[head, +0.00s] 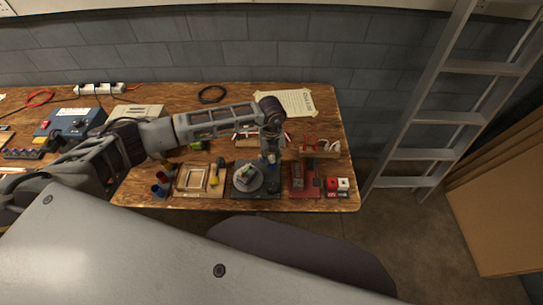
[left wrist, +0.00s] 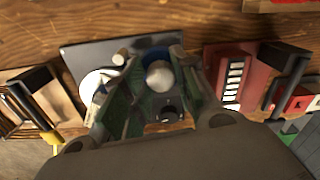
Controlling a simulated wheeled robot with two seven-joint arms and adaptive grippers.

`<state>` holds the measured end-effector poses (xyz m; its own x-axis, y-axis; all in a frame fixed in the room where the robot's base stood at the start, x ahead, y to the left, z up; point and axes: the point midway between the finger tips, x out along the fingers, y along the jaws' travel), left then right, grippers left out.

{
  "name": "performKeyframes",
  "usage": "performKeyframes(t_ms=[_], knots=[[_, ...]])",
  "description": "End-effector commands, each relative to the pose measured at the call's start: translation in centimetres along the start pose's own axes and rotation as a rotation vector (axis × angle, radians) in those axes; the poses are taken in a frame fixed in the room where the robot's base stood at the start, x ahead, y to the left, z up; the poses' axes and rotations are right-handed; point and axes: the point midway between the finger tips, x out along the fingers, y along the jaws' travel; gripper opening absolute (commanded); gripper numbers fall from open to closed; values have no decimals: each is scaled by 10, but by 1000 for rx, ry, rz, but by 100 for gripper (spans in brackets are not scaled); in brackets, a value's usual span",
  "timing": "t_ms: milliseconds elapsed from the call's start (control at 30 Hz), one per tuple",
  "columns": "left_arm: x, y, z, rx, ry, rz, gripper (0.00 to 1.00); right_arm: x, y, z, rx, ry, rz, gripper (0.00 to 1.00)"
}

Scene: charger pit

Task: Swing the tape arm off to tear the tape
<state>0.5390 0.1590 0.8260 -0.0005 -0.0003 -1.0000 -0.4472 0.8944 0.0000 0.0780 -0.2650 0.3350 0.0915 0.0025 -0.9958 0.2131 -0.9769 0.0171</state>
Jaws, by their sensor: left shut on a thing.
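My left gripper (head: 270,150) reaches down over the right side of a dark base plate (head: 238,193). In the left wrist view the left gripper (left wrist: 158,98) is shut on the tape arm, around a pale rounded knob (left wrist: 159,73) with a blue part behind it. The fingers hide much of the arm. A round grey disc (head: 242,186) carrying a small green and pale piece (head: 248,172) sits on the plate, left of the gripper. In the left wrist view the disc (left wrist: 93,82) is partly covered by a finger. I cannot make out the tape. My right gripper is not in view.
A wooden tray with a yellow-handled tool (head: 214,180) lies left of the plate. A red fixture (head: 304,180) stands close on the right, beside red and white blocks (head: 338,184). A wooden holder (head: 320,152) and a paper sheet (head: 292,101) lie behind. A ladder (head: 440,118) stands at right.

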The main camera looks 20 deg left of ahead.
Motion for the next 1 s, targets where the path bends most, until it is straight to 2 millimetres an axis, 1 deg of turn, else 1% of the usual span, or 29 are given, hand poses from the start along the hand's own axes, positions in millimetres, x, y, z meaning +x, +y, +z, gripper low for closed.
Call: performKeyframes(t_ms=[333,367,500,733,833,1000], knots=[[-1,0,0,3,-1,-2,4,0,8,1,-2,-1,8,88],[-1,-1,0,3,-1,-2,32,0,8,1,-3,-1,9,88],[-1,0,0,3,-1,-1,49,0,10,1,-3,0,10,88],[0,0,0,2,-1,0,49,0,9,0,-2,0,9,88],[-1,0,0,2,-1,0,49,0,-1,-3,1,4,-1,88],[-6,0,0,2,-1,-1,49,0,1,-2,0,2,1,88]])
